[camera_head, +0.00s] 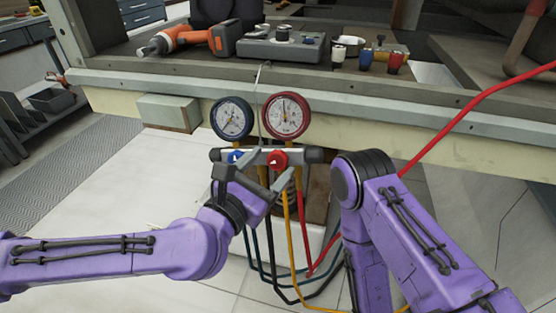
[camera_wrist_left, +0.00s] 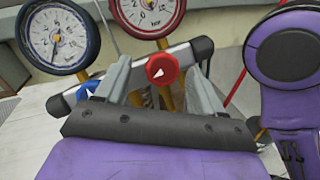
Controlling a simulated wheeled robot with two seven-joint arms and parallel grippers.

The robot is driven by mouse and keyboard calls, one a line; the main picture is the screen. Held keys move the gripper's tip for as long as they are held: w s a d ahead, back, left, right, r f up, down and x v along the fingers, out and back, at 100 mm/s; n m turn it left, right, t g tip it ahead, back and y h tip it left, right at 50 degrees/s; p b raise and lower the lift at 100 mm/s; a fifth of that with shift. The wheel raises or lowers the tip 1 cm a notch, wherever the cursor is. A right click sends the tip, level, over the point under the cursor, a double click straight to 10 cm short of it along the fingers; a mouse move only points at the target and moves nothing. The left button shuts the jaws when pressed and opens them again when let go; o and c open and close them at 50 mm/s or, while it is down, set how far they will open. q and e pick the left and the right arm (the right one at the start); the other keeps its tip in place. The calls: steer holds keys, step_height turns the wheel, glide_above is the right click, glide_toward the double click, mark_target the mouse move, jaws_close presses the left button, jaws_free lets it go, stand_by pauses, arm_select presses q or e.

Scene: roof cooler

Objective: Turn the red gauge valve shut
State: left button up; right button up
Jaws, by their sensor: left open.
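The red gauge valve (camera_head: 277,159) is a small red knob with a white pointer mark, on the right part of the grey manifold bar (camera_head: 312,155), below the red-rimmed gauge (camera_head: 286,115). It also shows in the left wrist view (camera_wrist_left: 162,69). My left gripper (camera_head: 268,166) is open, its fingers (camera_wrist_left: 160,78) on either side of the red knob in the wrist view. I cannot tell whether they touch it. My right arm (camera_head: 390,215) is bent at the right; its gripper is out of view.
A blue knob (camera_head: 235,157) is close to the left finger, below a blue-rimmed gauge (camera_head: 231,118). Several coloured hoses (camera_head: 288,255) hang below the bar. A red hose (camera_head: 460,115) crosses at right. The workbench above holds an orange drill (camera_head: 180,38) and a grey scale-like box (camera_head: 283,46).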

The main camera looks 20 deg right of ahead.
arm_select(q)
steer(key=shift+w+d, duration=0.25)
steer(key=shift+s+d, duration=0.1)
steer(key=shift+c, duration=0.3)
steer(key=c, duration=1)
